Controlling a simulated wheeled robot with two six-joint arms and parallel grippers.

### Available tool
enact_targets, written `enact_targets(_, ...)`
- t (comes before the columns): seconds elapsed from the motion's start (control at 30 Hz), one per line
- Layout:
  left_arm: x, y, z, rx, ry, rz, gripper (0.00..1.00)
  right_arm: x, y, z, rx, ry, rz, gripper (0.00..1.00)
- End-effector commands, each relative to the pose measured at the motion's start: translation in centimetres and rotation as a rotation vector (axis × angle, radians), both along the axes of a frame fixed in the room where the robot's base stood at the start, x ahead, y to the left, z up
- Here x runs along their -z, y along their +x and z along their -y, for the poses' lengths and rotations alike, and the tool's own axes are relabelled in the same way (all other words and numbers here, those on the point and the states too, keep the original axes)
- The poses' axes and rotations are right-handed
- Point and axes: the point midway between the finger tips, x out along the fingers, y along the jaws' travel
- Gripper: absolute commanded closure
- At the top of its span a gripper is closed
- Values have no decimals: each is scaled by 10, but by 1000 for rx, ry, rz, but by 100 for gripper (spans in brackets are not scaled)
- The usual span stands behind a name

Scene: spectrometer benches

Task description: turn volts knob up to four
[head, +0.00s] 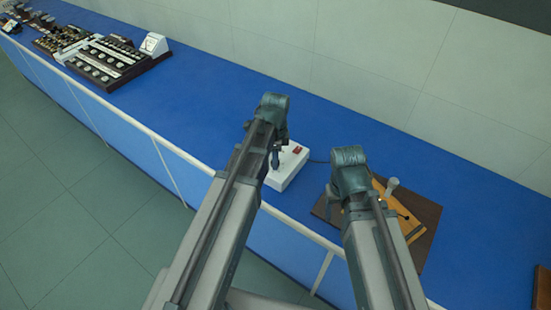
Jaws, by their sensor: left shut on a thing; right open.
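A small white box (287,167) with a red switch (297,149) on top sits on the blue bench. My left gripper (274,166) reaches down over the left part of this box and is shut on its knob. The knob itself is hidden by the fingers, so its setting and scale cannot be read. My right gripper (341,206) is open, over the left edge of the dark wooden board to the right of the box.
The dark board (428,212) carries a lighter wooden piece and a pale cylinder (392,184). Several instrument panels (105,62) and a white meter (154,44) stand far left. The blue bench (210,95) between is clear. A pale rail edges its front; a wall stands behind.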

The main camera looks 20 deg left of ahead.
Motion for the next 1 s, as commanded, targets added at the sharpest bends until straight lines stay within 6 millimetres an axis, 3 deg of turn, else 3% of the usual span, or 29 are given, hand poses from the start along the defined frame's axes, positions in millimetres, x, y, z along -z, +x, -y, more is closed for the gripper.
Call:
enact_targets(0.17,0,0,0,-1,0,0,100,0,0,0,0,0,0,36)
enact_targets(0.2,0,0,0,-1,0,0,60,0,0,0,0,0,0,36)
enact_targets(0.37,0,0,0,-1,0,0,33,0,0,0,0,0,0,36)
enact_targets(0.77,-3,0,0,-2,0,0,33,-3,0,0,0,0,0,36)
enact_targets(1.0,-23,0,0,-2,0,0,33,-23,0,0,0,0,0,36)
